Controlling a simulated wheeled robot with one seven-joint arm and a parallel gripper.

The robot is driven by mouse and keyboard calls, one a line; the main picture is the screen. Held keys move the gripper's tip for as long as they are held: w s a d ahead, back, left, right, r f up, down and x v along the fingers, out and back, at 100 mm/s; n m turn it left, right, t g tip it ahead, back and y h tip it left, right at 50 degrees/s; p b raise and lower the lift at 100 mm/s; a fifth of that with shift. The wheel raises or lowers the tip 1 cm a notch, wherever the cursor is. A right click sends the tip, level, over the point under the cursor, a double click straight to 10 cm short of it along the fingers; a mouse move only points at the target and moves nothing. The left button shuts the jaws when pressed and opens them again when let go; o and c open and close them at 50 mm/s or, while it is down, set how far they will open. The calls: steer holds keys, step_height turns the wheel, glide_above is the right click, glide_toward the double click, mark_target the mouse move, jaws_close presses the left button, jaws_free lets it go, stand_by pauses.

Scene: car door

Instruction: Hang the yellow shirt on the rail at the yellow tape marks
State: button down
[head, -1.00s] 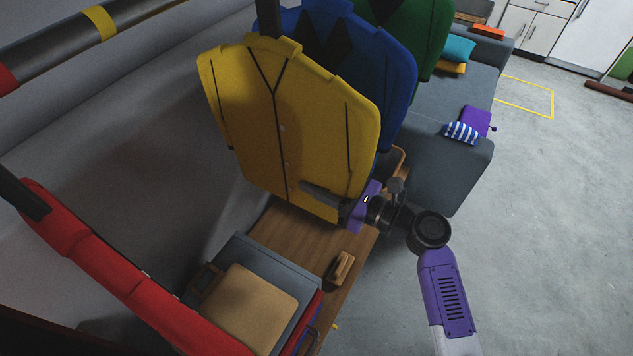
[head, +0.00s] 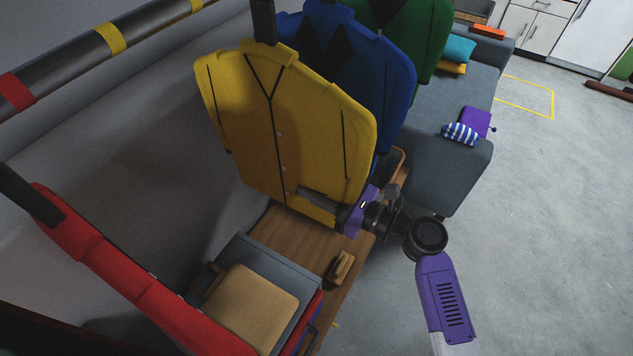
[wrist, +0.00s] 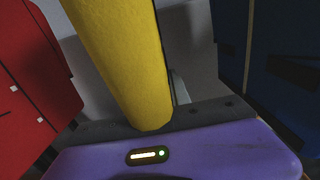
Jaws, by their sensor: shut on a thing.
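The yellow shirt (head: 235,120) is upright and stiff, with a dark hanger hook (head: 263,20) at its collar. My gripper (head: 318,196) is shut on its lower right edge; one dark finger lies across its front. In the wrist view the shirt (wrist: 118,55) shows edge-on, rising from the purple gripper body (wrist: 210,150). The rail (head: 62,65) crosses the upper left, with yellow tape marks (head: 110,38) and (head: 197,6). In the picture the hook stands to the right of the visible rail; its top is cut off, so I cannot tell whether it touches the rail.
A blue shirt (head: 390,75) and a green shirt (head: 425,35) are close behind. A wooden bench (head: 285,235) holding a brush (head: 341,268) is below. A grey sofa (head: 430,175) stands right.

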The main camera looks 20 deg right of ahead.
steer(key=s+a+p, duration=0.2)
steer(key=s+a, duration=0.7)
steer(key=a, duration=0.3)
steer(key=shift+a+p, duration=0.35)
steer(key=shift+p, duration=0.05)
stand_by(1.4)
steer(key=shift+s+f, duration=0.1)
steer(key=shift+f, duration=0.15)
stand_by(0.4)
steer(key=c, duration=1.1)
jaws_free()
steer(key=shift+s+d+f, duration=0.1)
steer(key=shift+b+v, duration=1.05)
steer(key=shift+v, duration=2.75)
